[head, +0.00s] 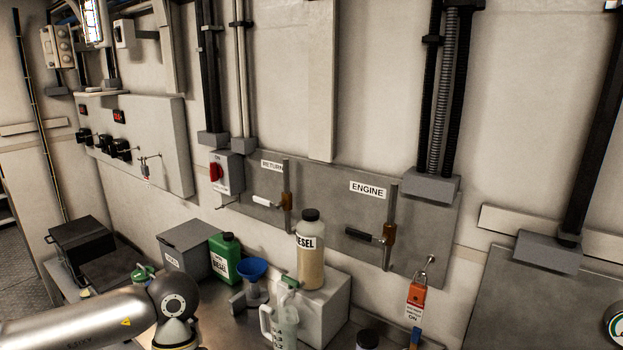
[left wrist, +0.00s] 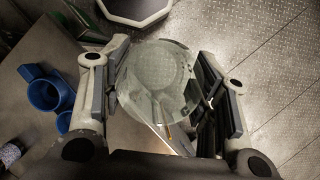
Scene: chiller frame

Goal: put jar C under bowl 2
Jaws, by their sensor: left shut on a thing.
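My left gripper (left wrist: 160,95) is shut on a clear, round glass jar (left wrist: 158,68), seen from above between its two fingers in the left wrist view. No letter on it is readable, so I cannot tell whether it is jar C. In the head view my left arm comes in from the lower left, but its gripper is out of sight. A dark-capped jar labelled DIESEL (head: 311,262) stands upright on a pale block. Another dark lid (head: 367,339) shows at the bottom edge. I see nothing marked bowl 2. My right gripper is not in view.
A green can (head: 225,258), blue funnel (head: 252,270) and clear jug (head: 283,322) stand on the bench near the pale block (head: 325,308). Valve handles and an orange padlock (head: 417,292) stick out from the wall panel. Blue cups (left wrist: 45,90) lie left of the gripper.

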